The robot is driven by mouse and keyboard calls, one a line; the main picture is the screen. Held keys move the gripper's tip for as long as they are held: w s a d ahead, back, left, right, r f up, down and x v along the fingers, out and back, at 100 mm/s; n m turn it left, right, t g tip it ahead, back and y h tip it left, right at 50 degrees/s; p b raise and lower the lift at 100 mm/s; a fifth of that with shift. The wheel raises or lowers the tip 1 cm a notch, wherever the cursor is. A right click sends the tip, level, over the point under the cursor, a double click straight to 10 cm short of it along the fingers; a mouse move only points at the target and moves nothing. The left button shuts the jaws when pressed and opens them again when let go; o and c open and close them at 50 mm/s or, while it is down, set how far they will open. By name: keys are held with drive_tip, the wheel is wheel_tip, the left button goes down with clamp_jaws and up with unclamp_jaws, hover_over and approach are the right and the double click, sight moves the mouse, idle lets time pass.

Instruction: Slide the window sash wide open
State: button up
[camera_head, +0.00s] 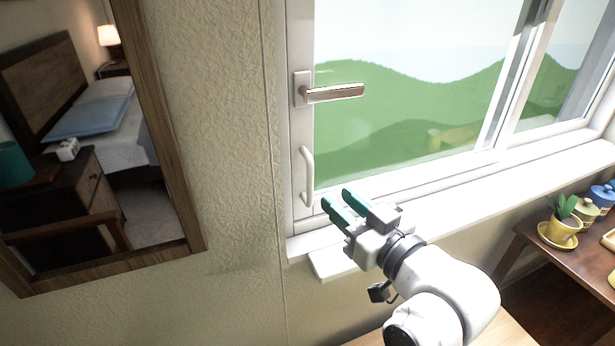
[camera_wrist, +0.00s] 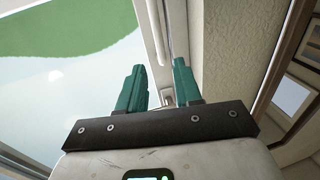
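The window sash (camera_head: 300,130) stands upright with its left edge against the left side of the window frame. It bears a brown lever handle (camera_head: 335,93) pointing right and, below it, a white vertical pull handle (camera_head: 308,175). My gripper (camera_head: 337,195) is open and empty, just right of and below the pull handle, apart from it in the picture. Its two teal fingers point toward the window. In the wrist view my gripper (camera_wrist: 159,64) shows a clear gap between the fingers, with the white frame behind. A small metallic piece shows low between them; I cannot tell what it is.
The white sill (camera_head: 450,200) runs along below the window. A mirror (camera_head: 185,170) with a wooden frame hangs on the wall at left. A small table at right holds a yellow potted plant (camera_head: 562,230) and jars (camera_head: 585,211). The wall between mirror and window is bare.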

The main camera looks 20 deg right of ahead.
sight(312, 178)
drive_tip(key=w, duration=0.3)
drive_tip(key=w+a, duration=0.1)
drive_tip(key=w, duration=0.2)
drive_tip(key=w+a, duration=0.1)
drive_tip(key=w, duration=0.2)
drive_tip(key=shift+w+f+p, duration=0.1)
drive_tip(key=shift+w+p, duration=0.25)
drive_tip(key=shift+w, duration=0.05)
clamp_jaws()
